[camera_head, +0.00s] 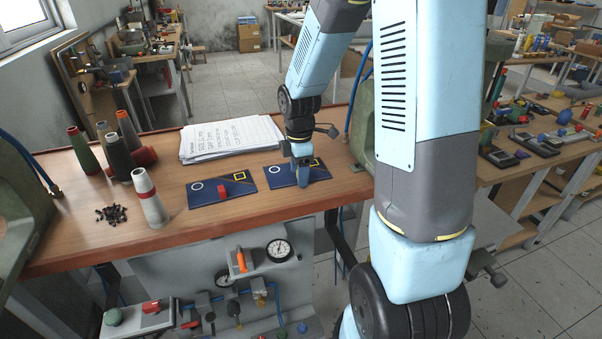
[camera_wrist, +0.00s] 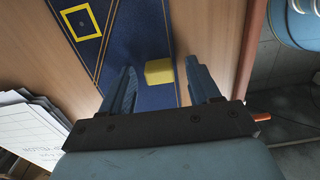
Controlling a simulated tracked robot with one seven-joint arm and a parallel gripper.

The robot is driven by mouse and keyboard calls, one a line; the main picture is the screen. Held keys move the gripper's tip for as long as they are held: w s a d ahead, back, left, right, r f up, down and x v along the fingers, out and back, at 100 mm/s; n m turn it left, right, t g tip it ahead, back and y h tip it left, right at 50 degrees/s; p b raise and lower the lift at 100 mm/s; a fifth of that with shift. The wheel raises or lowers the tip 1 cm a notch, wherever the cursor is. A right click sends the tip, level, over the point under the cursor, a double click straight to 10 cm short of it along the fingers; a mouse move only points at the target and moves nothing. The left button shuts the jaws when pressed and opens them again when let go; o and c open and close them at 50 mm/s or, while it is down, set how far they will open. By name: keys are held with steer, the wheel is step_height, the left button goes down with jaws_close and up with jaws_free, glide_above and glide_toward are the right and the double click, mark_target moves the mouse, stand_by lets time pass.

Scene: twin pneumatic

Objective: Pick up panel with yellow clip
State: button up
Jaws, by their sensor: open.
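The dark blue panel with the yellow clip (camera_head: 319,179) lies flat on the wooden bench. In the wrist view the panel (camera_wrist: 115,45) shows thin gold lines and a yellow square outline, with the yellow clip (camera_wrist: 159,72) standing on it. My gripper (camera_head: 301,182) points down over this panel and hides the clip in the head view. In the wrist view my gripper (camera_wrist: 160,75) is open, with one finger on each side of the yellow clip. A gap shows on both sides. I cannot tell how far above the panel the fingertips are.
A second blue panel (camera_head: 209,198) with a red clip (camera_head: 222,192) lies to the left. A paper stack (camera_head: 230,139) is behind. Thread cones (camera_head: 149,197) and small black pieces (camera_head: 111,214) stand at left. A green machine post (camera_head: 361,135) rises close at right.

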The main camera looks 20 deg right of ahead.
steer(key=shift+c, duration=0.2)
steer(key=c, duration=1.1)
